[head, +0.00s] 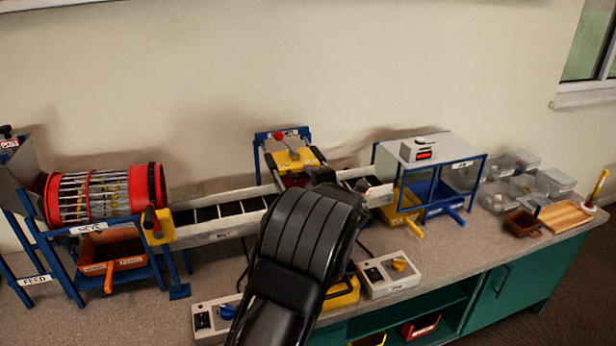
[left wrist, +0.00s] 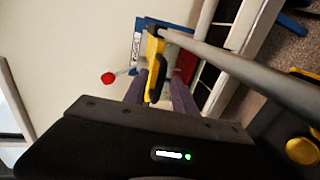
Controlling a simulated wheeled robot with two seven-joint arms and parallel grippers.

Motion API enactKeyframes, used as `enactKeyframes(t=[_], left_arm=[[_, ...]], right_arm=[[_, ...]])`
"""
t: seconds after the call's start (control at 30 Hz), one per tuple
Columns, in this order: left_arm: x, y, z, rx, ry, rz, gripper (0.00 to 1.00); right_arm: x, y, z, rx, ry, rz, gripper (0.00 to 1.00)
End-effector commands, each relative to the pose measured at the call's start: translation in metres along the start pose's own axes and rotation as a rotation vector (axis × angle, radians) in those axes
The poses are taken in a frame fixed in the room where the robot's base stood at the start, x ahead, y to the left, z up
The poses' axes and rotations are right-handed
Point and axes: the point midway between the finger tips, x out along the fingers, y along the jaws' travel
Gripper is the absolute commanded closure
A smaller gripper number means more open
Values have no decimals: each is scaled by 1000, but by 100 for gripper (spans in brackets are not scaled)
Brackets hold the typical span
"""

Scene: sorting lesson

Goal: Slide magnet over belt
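The magnet unit is a yellow block (head: 293,160) under a blue frame with a red knob (head: 279,136), at the back edge of the belt. The belt (head: 232,212) is a dark slatted strip between pale rails. My left arm comes up from the bottom and hides the belt's middle. My left gripper (left wrist: 157,88) is at the magnet unit, with a yellow handle (left wrist: 153,60) between its two dark fingers. Whether the fingers press on the handle I cannot tell. The blue frame (left wrist: 135,42) and red knob (left wrist: 109,77) show beyond them. My right gripper is not in view.
A red-ended sieve drum (head: 105,194) stands left, above an orange bin (head: 113,250). At right are a blue-framed box (head: 430,155), yellow and blue bins, clear tubs (head: 555,181) and a wooden board (head: 565,217). Control boxes (head: 391,272) sit at the front edge.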

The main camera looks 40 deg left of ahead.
Motion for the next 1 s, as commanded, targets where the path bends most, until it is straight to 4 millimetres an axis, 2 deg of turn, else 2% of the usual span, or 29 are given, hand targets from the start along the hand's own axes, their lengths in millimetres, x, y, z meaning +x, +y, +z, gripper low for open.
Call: enactKeyframes(t=[0.2,0.33,1.0], left_arm=[[-37,0,1,-3,-3,-1,67],[-49,0,0,-2,-1,0,67],[-51,0,0,0,0,1,67]], right_arm=[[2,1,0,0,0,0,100],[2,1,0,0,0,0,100],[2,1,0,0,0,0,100]])
